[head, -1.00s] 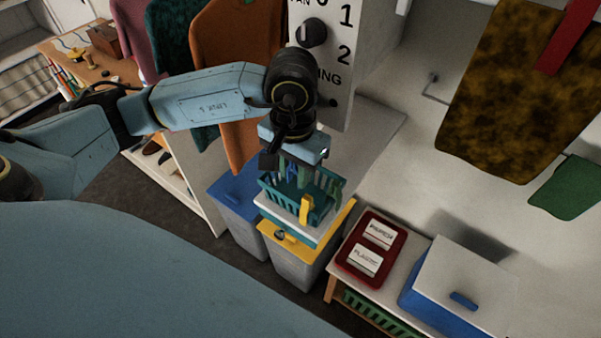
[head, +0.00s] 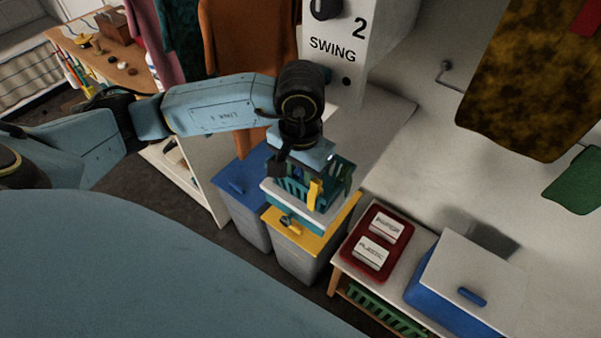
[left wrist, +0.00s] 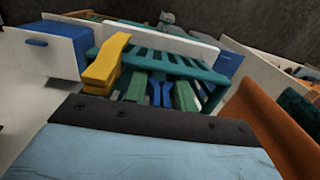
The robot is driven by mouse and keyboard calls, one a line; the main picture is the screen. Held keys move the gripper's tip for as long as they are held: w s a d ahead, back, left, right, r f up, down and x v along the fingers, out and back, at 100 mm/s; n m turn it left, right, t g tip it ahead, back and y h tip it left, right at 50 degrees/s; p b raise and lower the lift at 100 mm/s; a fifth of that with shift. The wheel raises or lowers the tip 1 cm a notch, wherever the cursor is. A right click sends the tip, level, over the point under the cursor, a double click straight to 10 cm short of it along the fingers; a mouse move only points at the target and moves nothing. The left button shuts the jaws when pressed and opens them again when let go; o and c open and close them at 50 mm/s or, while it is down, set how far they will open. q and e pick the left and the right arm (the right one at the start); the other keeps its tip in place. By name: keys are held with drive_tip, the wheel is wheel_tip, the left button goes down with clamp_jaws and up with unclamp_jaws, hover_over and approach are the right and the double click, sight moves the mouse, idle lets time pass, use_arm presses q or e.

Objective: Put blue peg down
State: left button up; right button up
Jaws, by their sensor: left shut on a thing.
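A teal slatted basket (head: 341,166) stands on a white-topped block above the yellow-lidded bin; it also shows in the left wrist view (left wrist: 180,62). My left gripper (head: 297,174) points down into the basket, its fingertips largely hidden by the slats and wrist. In the left wrist view the blue peg (left wrist: 160,92) lies between green pieces, inside the basket's outline; my left gripper is shut on it. I cannot tell whether the peg touches the basket floor. A yellow peg (head: 315,193) straddles the basket's near rim and shows large in the left wrist view (left wrist: 107,66).
The blue-lidded bin (head: 240,184) and yellow-lidded bin (head: 320,240) stand below. A red tray (head: 349,262) with two labelled cards and a blue box with a white lid (head: 482,275) are at right. Hanging cloths (head: 230,60) are close behind my arm.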

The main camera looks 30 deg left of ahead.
use_arm(q)
drive_tip(key=shift+f+b, duration=0.4)
drive_tip(key=shift+b, duration=0.1)
drive_tip(key=o, duration=0.7)
drive_tip(key=shift+r, duration=0.1)
drive_tip(key=shift+r+p, duration=0.15)
drive_tip(key=shift+p, duration=0.2)
drive_tip(key=shift+r+p, duration=0.65)
drive_tip(key=shift+p, duration=0.2)
wheel_tip(320, 180, up, 10)
drive_tip(key=shift+r+b, duration=0.1)
drive_tip(key=shift+b, duration=0.9)
drive_tip(key=shift+r, duration=0.7)
